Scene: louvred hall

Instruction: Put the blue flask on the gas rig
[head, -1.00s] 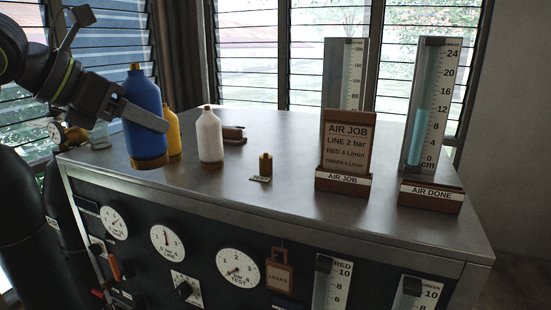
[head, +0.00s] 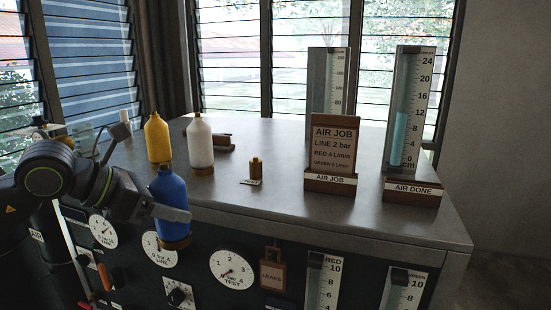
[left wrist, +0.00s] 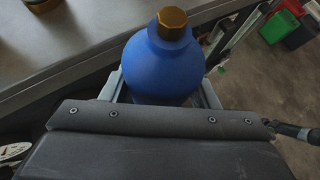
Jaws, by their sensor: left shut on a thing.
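The blue flask (head: 171,197) has a gold cap and a brown base. It is upright in my left gripper (head: 172,212), which is shut on it. In the head view it hangs in front of the near edge of the gas rig (head: 330,215), before the gauge panel. In the left wrist view the blue flask (left wrist: 163,65) sits between the fingers (left wrist: 160,92), beyond the rig's edge, with floor visible at the right. The gas rig has a grey metal top and a dark front with dials. My right gripper is not in view.
A yellow flask (head: 157,138) and a white flask (head: 200,146) stand on the rig top at the left. A small brass piece (head: 255,170), an AIR JOB board (head: 333,148) and an AIR DONE gauge (head: 407,125) stand further right. The front right of the top is clear.

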